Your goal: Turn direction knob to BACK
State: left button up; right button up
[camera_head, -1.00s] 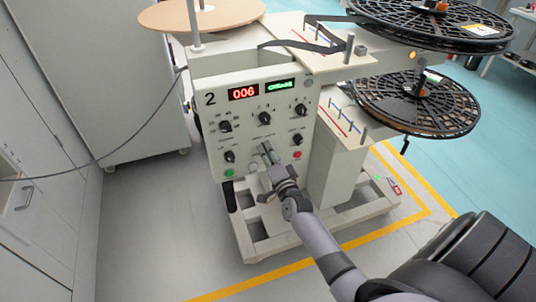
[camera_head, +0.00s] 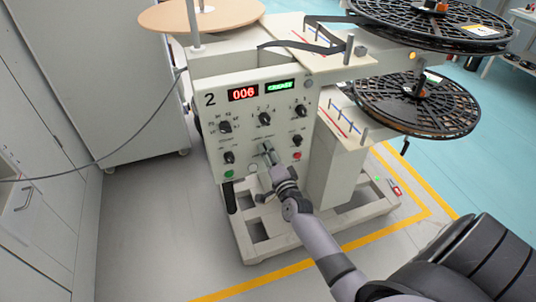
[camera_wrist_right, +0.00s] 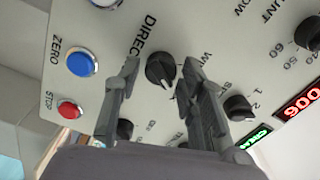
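The direction knob (camera_wrist_right: 161,70) is black and round with a pale pointer line. It sits beside the partly covered label "DIREC" in the right wrist view. My right gripper (camera_wrist_right: 160,78) is open, with one finger on each side of the knob in the picture. Gaps show between the fingers and the knob, and I cannot tell how far the tips are from the panel. In the head view my right gripper (camera_head: 266,150) is in front of the lower middle of the control panel (camera_head: 248,142) and hides the knob. My left gripper is not in view.
A blue ZERO button (camera_wrist_right: 81,63) and a red STOP button (camera_wrist_right: 70,109) are close to one finger. Other black knobs, such as one at the panel's upper left (camera_head: 225,126), surround the gripper. Film reels (camera_head: 415,102) overhang at the right.

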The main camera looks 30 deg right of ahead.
jog(key=shift+o, duration=0.9)
jog(key=v, duration=1.2)
